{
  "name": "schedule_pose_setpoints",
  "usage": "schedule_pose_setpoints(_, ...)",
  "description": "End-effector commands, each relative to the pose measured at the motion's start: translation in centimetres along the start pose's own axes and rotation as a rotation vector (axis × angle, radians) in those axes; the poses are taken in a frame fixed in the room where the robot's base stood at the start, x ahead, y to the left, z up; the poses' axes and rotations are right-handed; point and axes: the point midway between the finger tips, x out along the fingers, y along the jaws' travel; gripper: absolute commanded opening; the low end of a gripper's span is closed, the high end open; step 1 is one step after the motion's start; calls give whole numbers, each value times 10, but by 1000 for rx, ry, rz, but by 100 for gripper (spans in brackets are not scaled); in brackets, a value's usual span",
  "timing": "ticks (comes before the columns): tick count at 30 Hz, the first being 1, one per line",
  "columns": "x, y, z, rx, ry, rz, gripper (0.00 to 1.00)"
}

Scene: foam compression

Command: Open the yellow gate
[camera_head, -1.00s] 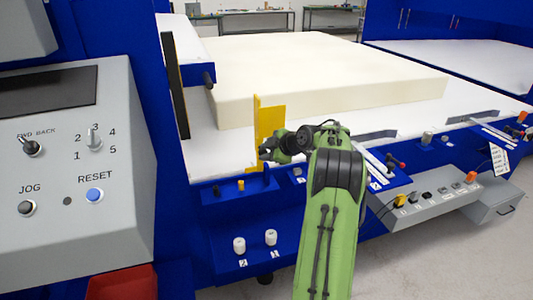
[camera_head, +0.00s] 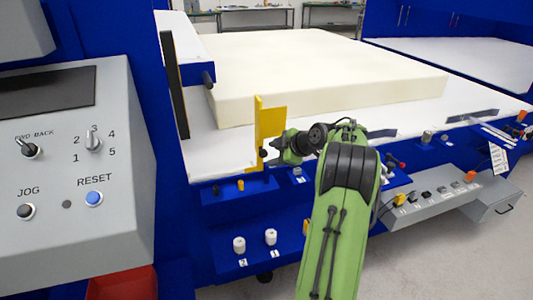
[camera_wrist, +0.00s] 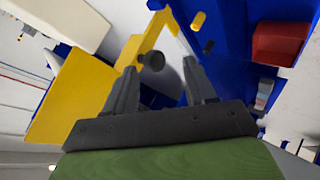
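The yellow gate (camera_head: 271,120) stands upright at the front edge of the white table, in front of the foam block. In the wrist view the gate (camera_wrist: 72,96) fills the left side, with a yellow arm running to the upper middle. A dark round knob (camera_wrist: 151,62) on the gate lies between and slightly beyond my fingertips; it also shows in the head view (camera_head: 263,153). My gripper (camera_wrist: 160,68) is open, with a finger on either side of the knob's line and nothing held. In the head view my gripper (camera_head: 276,157) is just right of the knob.
The cream foam block (camera_head: 320,80) lies on the white table behind the gate. A blue ledge with small knobs (camera_head: 240,186) is below the gate. A grey control panel (camera_head: 70,170) stands at the left, and a grey button box (camera_head: 435,200) at the right.

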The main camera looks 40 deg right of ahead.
Motion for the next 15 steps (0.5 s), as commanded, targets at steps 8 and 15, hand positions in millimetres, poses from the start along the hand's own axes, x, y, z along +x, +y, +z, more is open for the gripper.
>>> schedule_pose_setpoints(8, -82, 4, -4, -6, 2, 13, 55)
schedule_pose_setpoints(15, -111, 2, -5, -9, 6, 15, 55)
